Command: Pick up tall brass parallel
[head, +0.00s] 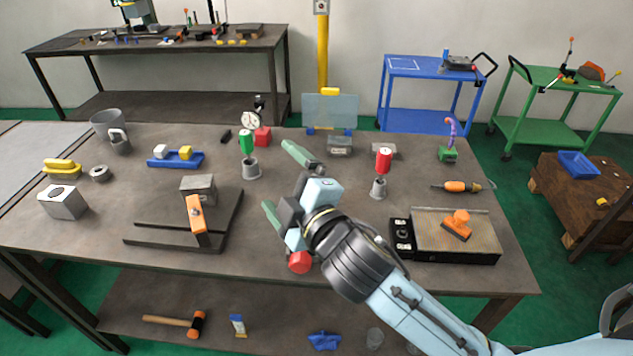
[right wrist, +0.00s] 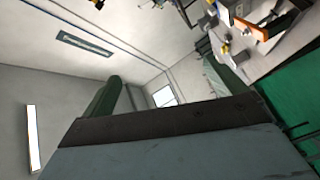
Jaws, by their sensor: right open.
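A blue tray (head: 176,163) on the left part of the bench holds a small yellow brass-coloured block (head: 185,152) and a paler block (head: 161,151). I cannot tell for sure which piece is the tall brass parallel. My right gripper (head: 277,176) is above the middle of the bench, to the right of the tray and apart from it. Its green fingers are spread wide with nothing between them. In the right wrist view one green finger (right wrist: 106,96) shows against wall and ceiling. My left gripper is not in view.
A dark fixture plate (head: 150,238) with a grey block and orange handle stands left of my gripper. Red-topped (head: 383,160) and green-topped (head: 247,143) tools stand in grey holders on either side. A panel with an orange item (head: 457,225) lies at right.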

